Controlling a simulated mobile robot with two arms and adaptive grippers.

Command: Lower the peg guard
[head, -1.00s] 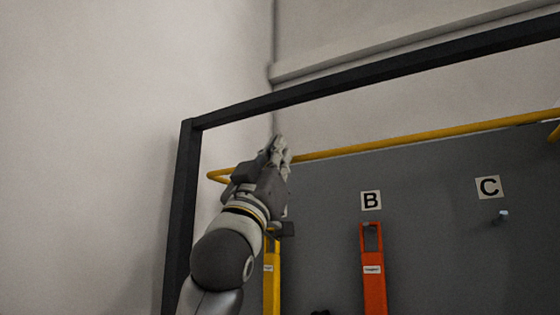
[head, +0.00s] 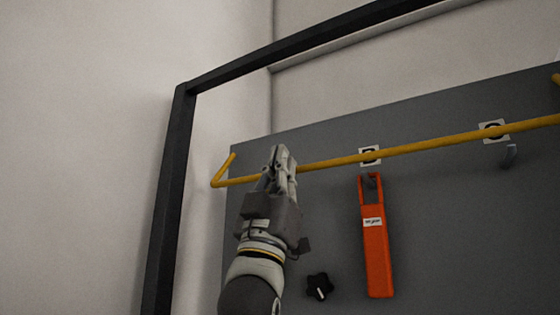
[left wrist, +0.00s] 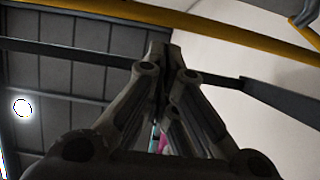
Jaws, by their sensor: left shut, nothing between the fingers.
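The peg guard is a yellow bar (head: 425,147) that runs across the front of the grey board, at the height of the B and C labels. Its left end bends back to the board. It also shows in the left wrist view (left wrist: 225,32), across the top right. My left gripper (head: 281,152) is shut and empty, pointing up, with its fingers overlapping the bar near its left end. I cannot tell whether they touch it. In the left wrist view the closed fingers (left wrist: 165,52) show no object between them. My right gripper is not in view.
An orange tool (head: 375,250) hangs from the peg under B. The peg under C (head: 510,156) is bare. A black knob (head: 319,286) sits low on the grey board (head: 450,240). A dark frame (head: 170,190) stands at the left and across the top.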

